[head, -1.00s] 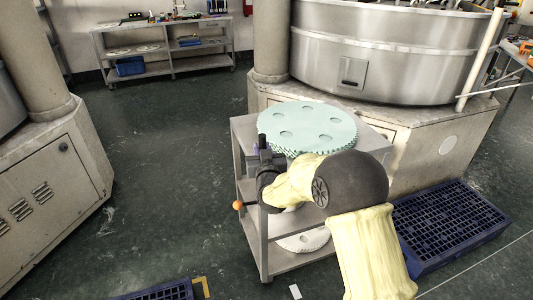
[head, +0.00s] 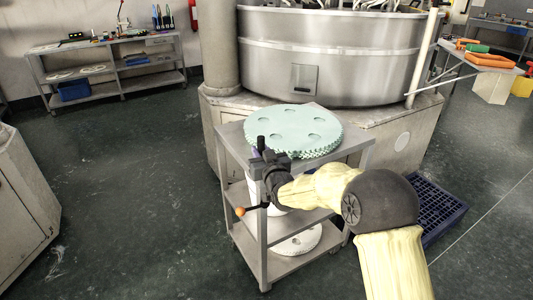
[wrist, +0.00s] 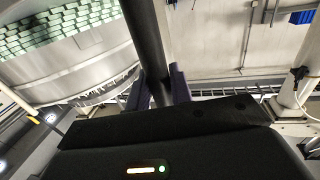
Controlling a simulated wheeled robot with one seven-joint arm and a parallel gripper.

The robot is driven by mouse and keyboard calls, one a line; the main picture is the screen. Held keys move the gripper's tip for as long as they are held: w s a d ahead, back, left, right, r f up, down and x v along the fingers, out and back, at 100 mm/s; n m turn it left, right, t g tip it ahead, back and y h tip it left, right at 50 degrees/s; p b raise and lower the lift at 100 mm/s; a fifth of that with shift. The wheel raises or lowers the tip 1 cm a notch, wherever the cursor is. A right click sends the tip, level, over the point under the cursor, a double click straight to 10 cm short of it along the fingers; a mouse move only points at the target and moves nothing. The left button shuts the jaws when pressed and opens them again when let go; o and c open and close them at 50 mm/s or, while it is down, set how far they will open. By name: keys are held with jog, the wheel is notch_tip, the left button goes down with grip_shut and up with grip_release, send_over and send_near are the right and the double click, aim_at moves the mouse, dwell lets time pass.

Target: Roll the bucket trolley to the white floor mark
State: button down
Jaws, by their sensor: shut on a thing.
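The trolley (head: 243,221) is a grey shelf cart in the middle of the head view, in front of a large steel machine. Pale green toothed discs (head: 300,128) lie on its top, and a white disc (head: 297,243) lies on its low shelf. A white thing, perhaps the bucket (head: 254,192), stands on a shelf, partly hidden by my arm. My gripper (head: 262,170) is at the trolley's near left corner. In the wrist view its purple fingers (wrist: 160,88) are shut around a dark bar (wrist: 146,38), apparently the trolley's handle. I cannot make out a distinct white floor mark.
The steel machine (head: 330,60) on its pale base stands close behind the trolley. A blue plastic pallet (head: 440,208) lies to the right, partly behind my arm. A thin pale line (head: 482,225) crosses the floor at right. A workbench (head: 105,75) stands far left. Floor at left is open.

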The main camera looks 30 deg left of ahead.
jog(key=shift+w+d+r, duration=0.15)
jog(key=shift+w+d, duration=0.1)
jog(key=shift+w, duration=0.1)
jog(key=c, duration=1.3)
grip_release()
jog(key=shift+w, duration=0.15)
jog(key=shift+a, duration=0.1)
jog(key=shift+s, duration=0.25)
jog(key=shift+s, duration=0.1)
jog(key=shift+s+d, duration=0.1)
jog(key=shift+d, duration=0.35)
jog(key=v, duration=1.6)
jog(key=shift+s, duration=0.2)
